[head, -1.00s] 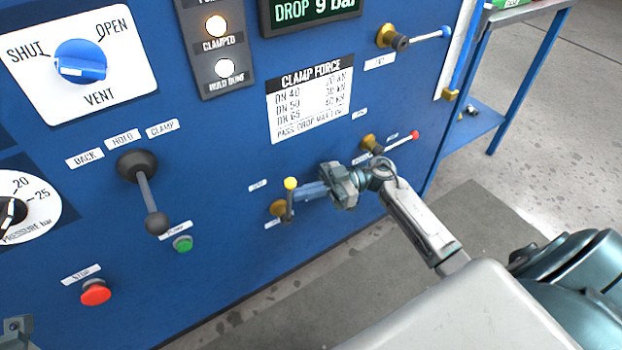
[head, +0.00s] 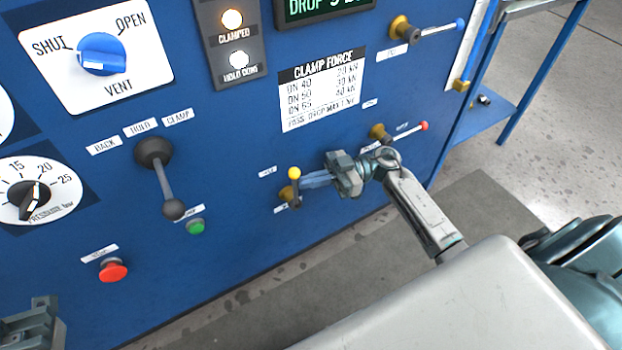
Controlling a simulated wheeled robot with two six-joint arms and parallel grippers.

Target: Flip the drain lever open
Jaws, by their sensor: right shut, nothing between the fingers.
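A small lever with a yellow knob (head: 294,173) stands near upright on a brass fitting (head: 286,194) low on the blue panel. Its labels are too small to read, so I cannot tell whether it is the drain lever. My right gripper (head: 308,181) is shut and empty, with its fingertips just right of this lever's upper part. I cannot tell whether they touch it. Two other levers, one red-tipped (head: 408,131) and one blue-tipped (head: 437,28), point right. A grey part of my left gripper (head: 32,324) shows at the lower left edge; its fingertips are not clear.
The blue panel also carries a black-knobbed clamp lever (head: 164,182), a green button (head: 196,227), a red stop button (head: 113,270), a blue rotary knob (head: 102,54) and a pressure dial (head: 35,195). A blue-framed stand (head: 543,75) is at the right. The floor below is clear.

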